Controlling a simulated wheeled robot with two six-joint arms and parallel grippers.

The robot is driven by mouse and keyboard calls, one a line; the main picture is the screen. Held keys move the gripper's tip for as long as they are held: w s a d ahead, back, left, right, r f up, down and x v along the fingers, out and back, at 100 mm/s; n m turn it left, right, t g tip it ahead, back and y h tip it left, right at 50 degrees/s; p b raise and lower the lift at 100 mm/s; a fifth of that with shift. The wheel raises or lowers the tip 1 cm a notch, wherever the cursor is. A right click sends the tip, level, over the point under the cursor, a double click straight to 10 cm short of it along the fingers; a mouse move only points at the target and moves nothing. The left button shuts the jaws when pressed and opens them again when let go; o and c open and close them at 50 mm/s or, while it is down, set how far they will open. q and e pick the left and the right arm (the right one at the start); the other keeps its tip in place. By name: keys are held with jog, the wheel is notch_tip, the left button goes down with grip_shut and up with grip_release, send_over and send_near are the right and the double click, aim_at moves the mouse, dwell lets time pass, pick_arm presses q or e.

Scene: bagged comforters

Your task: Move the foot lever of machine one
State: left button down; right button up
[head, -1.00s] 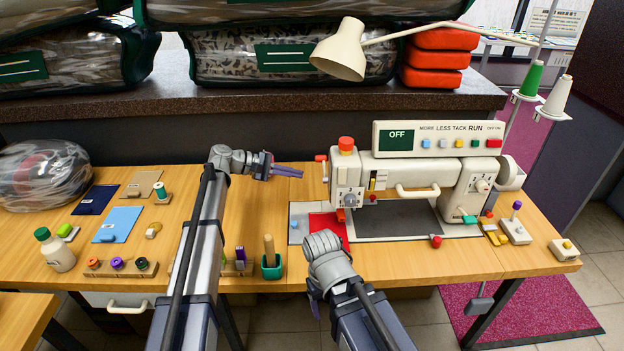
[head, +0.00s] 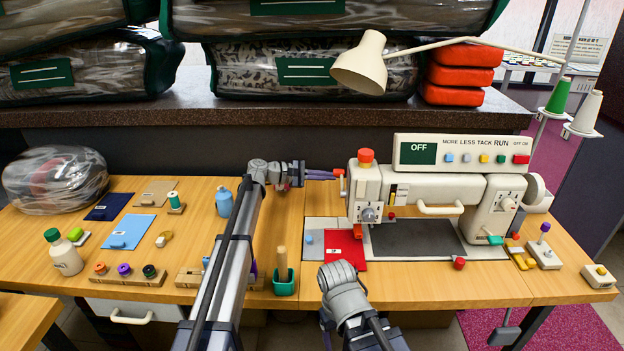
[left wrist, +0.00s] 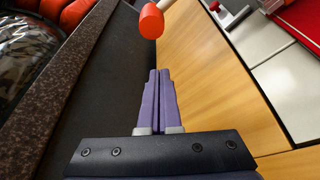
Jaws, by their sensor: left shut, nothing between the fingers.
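The sewing machine (head: 430,190) stands on the right part of the wooden table, and its panel reads OFF. A small red-tipped lever (head: 338,172) sticks out from the left side of its head. Its red tip (left wrist: 151,22) also shows in the left wrist view, just beyond my fingertips. My left gripper (head: 303,175) is left of the lever, pointing at it. Its purple fingers (left wrist: 159,75) are closed together and empty, with a small gap to the red tip. My right arm (head: 345,295) is in front of the machine; its fingers are mostly hidden.
A red cloth (head: 345,250) lies at the machine's left front. A green cup (head: 284,286) with a wooden stick and a blue bottle (head: 224,203) stand near my left arm. The cream lamp (head: 362,65) hangs above the machine. A dark raised shelf (head: 250,112) runs behind the table.

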pick_arm(q)
jog(key=shift+s+d+r+p, duration=0.15)
jog(key=shift+s+r+p, duration=0.5)
jog(key=shift+s+p, duration=0.1)
jog(key=shift+s+d+r+p, duration=0.15)
jog(key=shift+s+r+p, duration=0.45)
jog(key=shift+s+p, duration=0.1)
jog(key=shift+r, duration=0.1)
jog(key=shift+s+r+m+t+h+p, duration=0.15)
jog(key=shift+s+r+m+p, duration=0.1)
jog(key=shift+r+m+p, duration=0.4)
jog(key=shift+s+r+m+t+h+p, duration=0.15)
jog(key=shift+s+r+p, duration=0.2)
jog(key=shift+r, duration=0.55)
jog(key=shift+s+r+m+t+h+p, duration=0.15)
jog(key=shift+r+m+p, duration=0.25)
jog(key=shift+r+p, duration=0.3)
jog(key=shift+r, duration=0.15)
